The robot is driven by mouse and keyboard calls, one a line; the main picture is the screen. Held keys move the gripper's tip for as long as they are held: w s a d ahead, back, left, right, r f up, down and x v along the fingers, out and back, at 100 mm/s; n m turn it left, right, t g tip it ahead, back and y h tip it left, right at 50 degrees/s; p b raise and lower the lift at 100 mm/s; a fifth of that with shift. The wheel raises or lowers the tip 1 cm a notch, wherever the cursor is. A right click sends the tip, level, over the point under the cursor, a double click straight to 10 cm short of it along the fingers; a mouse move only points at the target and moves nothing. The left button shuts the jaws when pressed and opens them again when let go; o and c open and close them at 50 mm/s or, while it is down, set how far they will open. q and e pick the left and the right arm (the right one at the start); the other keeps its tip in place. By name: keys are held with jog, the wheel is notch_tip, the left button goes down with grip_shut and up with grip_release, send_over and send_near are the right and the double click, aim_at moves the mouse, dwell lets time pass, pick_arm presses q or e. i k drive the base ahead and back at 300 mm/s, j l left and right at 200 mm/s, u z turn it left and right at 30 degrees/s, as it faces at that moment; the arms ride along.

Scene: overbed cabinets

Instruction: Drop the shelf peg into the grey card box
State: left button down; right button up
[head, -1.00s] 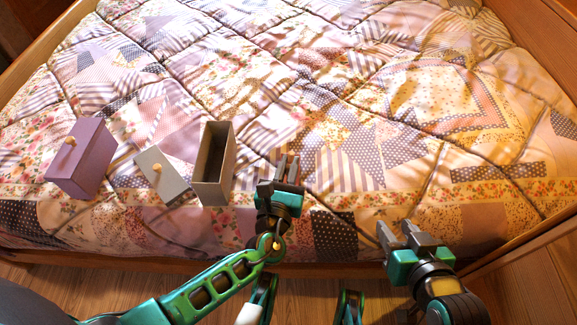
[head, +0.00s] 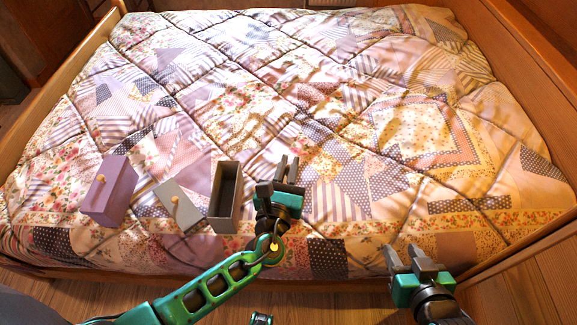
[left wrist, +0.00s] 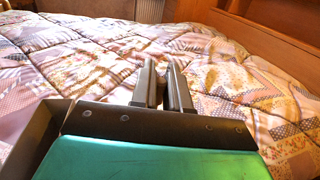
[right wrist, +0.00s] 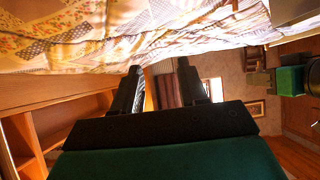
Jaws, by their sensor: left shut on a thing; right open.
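The grey card box (head: 238,205) stands open-topped on the bed, its inside dark. A flat grey lid (head: 180,207) with a wooden knob lies to its left. The box wall (left wrist: 38,135) shows at the left of the left wrist view. My right gripper (head: 411,256) is open and empty near the bed's front edge.
A purple box (head: 112,192) with a wooden knob stands left of the grey lid. The patchwork quilt (head: 330,90) is clear behind and to the right. A wooden bed side (head: 520,70) rises at the right.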

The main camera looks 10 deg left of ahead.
aim_at(225, 196)
jog(key=l+u, duration=0.1)
jog(key=u, duration=0.65)
